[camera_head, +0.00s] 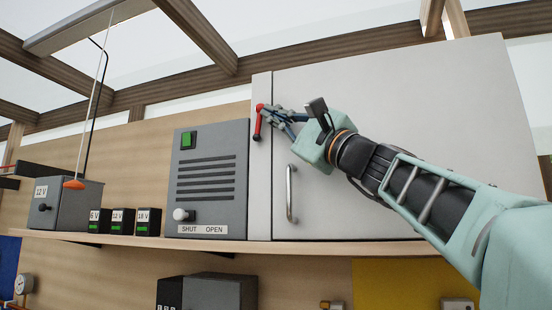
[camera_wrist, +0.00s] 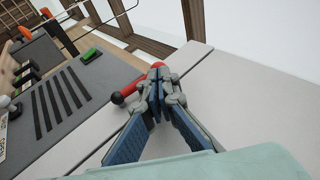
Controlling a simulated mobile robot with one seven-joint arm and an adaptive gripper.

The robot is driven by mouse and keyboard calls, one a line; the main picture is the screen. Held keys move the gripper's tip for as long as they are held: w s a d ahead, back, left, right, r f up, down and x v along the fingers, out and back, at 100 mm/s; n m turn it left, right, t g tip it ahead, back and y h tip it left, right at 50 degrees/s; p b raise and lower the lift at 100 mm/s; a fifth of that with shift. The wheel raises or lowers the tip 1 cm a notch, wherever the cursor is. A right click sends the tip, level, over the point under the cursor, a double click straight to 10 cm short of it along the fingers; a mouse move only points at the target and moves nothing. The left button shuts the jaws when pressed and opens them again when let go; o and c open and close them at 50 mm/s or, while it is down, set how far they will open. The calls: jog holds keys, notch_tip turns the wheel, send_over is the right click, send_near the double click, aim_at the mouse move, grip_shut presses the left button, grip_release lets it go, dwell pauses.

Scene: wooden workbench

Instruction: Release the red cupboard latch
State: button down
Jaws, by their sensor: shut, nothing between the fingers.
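The red latch (camera_head: 259,121) is a short red lever with a dark lower end on the narrow left strip of the light grey cupboard (camera_head: 400,110). In the head view it hangs nearly upright. My gripper (camera_head: 276,112) is shut and empty, with its fingertips just right of the latch's upper part. In the wrist view, the red latch (camera_wrist: 132,92) shows beyond and left of my gripper (camera_wrist: 158,78), and the fingers hide part of it. I cannot tell whether they touch. The cupboard door is closed, with a vertical metal handle (camera_head: 291,193) below the latch.
A grey vented box (camera_head: 209,160) with a green button, a white knob and a SHUT/OPEN label stands left of the cupboard. Small black voltage blocks (camera_head: 121,221) and a 12 V box (camera_head: 65,205) are farther left on the wooden shelf (camera_head: 300,246).

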jog(key=shift+w+a+r+b, duration=0.1)
jog(key=shift+a+r+b, duration=0.2)
jog(key=shift+a+r, duration=0.25)
jog(key=shift+d+r, duration=0.15)
